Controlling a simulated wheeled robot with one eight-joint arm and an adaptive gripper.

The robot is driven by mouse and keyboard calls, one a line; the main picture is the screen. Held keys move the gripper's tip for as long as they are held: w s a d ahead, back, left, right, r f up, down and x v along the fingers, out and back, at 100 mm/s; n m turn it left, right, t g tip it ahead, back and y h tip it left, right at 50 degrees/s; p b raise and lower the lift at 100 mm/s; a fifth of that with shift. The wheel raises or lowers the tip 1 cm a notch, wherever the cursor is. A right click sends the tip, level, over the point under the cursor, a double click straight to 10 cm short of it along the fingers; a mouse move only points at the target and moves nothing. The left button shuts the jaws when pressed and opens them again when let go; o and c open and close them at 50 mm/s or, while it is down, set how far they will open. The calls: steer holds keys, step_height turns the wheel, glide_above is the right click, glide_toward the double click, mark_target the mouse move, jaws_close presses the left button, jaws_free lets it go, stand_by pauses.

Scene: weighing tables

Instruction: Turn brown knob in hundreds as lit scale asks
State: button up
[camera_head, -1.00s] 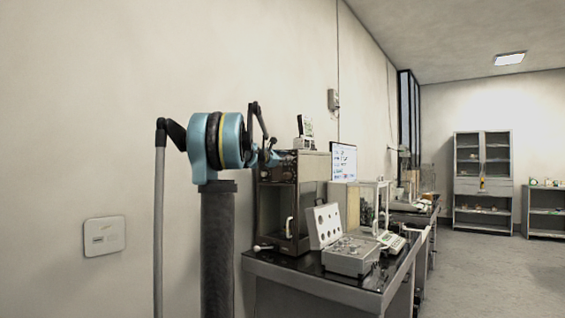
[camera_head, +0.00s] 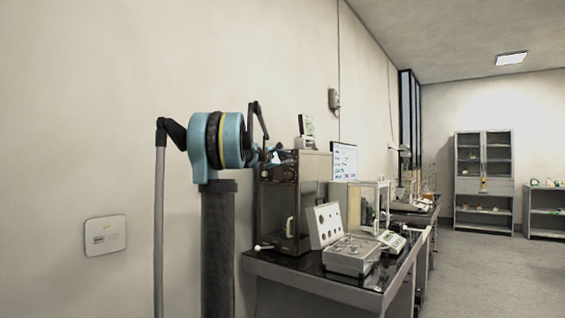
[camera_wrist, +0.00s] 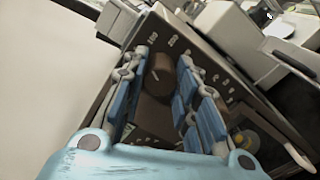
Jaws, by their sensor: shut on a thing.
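The brown knob (camera_wrist: 158,78) shows in the wrist view on the dark front panel of a brown balance. Pale printed marks run around it; some look like numbers but are too blurred to read surely. My gripper (camera_wrist: 163,70) has its blue-padded fingers on either side of the knob and is shut on it. In the head view the brown balance (camera_head: 292,168) stands at the near end of the table, with my gripper (camera_head: 273,156) at its upper left. The knob is hidden there, and I cannot tell which scale is lit.
An open grey weight box (camera_head: 352,256) stands on the dark table before the balance. A white digital scale (camera_head: 391,241) and a glass-cased balance (camera_head: 374,196) stand farther along. The wall (camera_head: 100,120) is close on the left; the floor at right is clear.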

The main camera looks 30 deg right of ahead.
steer(key=shift+s+d+m, duration=0.1)
steer(key=shift+m, duration=1)
steer(key=o, duration=1.1)
steer(key=shift+s+a, duration=0.1)
steer(key=shift+a, duration=0.35)
steer(key=v, duration=1.1)
steer(key=shift+f, duration=0.15)
